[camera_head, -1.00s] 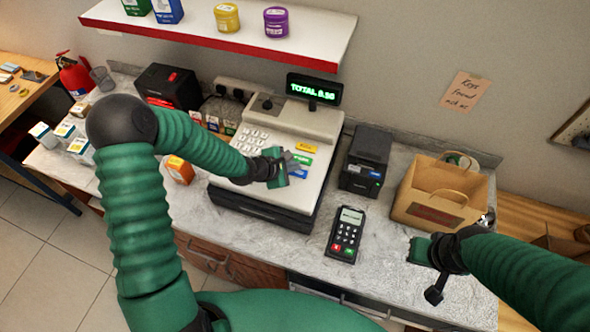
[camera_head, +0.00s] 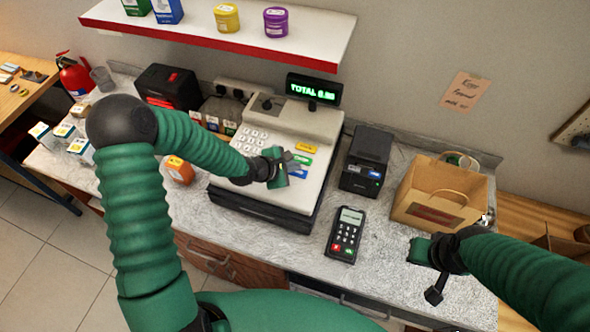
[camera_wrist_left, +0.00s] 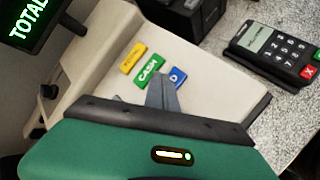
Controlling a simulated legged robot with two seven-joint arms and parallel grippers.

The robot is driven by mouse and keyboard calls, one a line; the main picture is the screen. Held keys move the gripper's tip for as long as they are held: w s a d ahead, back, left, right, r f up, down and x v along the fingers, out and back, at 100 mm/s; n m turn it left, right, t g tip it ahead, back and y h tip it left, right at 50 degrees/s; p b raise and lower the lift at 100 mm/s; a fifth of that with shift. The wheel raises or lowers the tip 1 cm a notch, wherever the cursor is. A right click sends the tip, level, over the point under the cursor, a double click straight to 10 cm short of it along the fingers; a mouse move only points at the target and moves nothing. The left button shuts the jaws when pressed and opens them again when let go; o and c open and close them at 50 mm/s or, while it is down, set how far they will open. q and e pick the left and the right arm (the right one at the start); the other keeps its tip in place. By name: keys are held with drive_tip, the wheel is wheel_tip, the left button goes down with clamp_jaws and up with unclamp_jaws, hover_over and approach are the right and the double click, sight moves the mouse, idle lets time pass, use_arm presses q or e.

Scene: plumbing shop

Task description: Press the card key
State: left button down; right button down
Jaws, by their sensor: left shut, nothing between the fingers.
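The cash register (camera_head: 270,135) stands on the counter with a yellow key (camera_head: 306,148), a green CASH key (camera_head: 302,159) and a blue card key (camera_head: 298,173). In the left wrist view the blue key (camera_wrist_left: 178,77) shows only the end of its label, a "D"; the rest is hidden by my fingers. My left gripper (camera_head: 294,160) is shut and empty, its tips over or at the blue key's left part; I cannot tell whether they touch it. It also shows in the left wrist view (camera_wrist_left: 163,85). My right gripper (camera_head: 415,250) is over the counter's right side, its jaws unclear.
A card terminal (camera_head: 345,234) lies on the counter right of the register. A black printer (camera_head: 366,160) and a paper bag (camera_head: 440,193) stand farther right. The lit total display (camera_head: 313,90) rises behind the register, under a shelf (camera_head: 215,35).

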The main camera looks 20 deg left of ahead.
sight(294, 173)
idle(0.3)
use_arm(q)
drive_tip(key=shift+f, duration=0.5)
idle(0.4)
drive_tip(key=shift+r+p, duration=0.6)
wheel_tip(294, 173, up, 6)
drive_tip(key=p, duration=0.6)
